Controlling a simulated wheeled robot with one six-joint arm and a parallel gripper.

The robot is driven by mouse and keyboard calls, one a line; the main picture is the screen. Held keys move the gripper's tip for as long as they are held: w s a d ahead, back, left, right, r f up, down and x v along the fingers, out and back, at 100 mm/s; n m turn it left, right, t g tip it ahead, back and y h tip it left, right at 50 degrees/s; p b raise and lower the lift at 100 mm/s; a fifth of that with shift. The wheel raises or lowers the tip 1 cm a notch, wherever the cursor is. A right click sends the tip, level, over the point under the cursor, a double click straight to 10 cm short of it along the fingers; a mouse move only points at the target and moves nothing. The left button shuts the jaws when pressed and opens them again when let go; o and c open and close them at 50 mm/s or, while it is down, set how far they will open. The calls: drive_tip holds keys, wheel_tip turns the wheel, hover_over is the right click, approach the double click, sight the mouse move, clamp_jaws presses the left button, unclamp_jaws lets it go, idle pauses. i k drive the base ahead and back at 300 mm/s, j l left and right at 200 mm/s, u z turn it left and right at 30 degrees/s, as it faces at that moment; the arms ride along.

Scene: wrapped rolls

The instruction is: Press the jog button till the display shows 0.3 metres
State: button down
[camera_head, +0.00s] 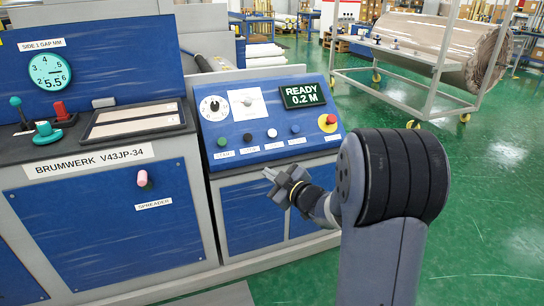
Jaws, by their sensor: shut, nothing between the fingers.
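The display (302,95) on the sloped blue control panel (262,113) reads "READY 0.2 M". A row of small buttons runs along the panel's lower part: a green button (222,141), a black button (247,137), a white button (272,133) and a blue button (295,129). Their labels are too small to read, so I cannot tell which is the jog button. My gripper (269,175) is shut and empty. It appears in front of the cabinet, just below the button row in the picture, and covers none of the buttons.
A red mushroom button (328,120) on yellow sits at the panel's right end. A dial (213,108) is at its upper left. A pink-tipped knob (143,179) projects from the left cabinet. A wrapped roll (440,40) lies on a wheeled rack behind; green floor is clear at right.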

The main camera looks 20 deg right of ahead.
sight(272, 134)
drive_tip(key=i+j+z, duration=0.7)
drive_tip(key=i+j, duration=0.15)
drive_tip(key=i+j+z, duration=0.3)
drive_tip(key=j, duration=0.35)
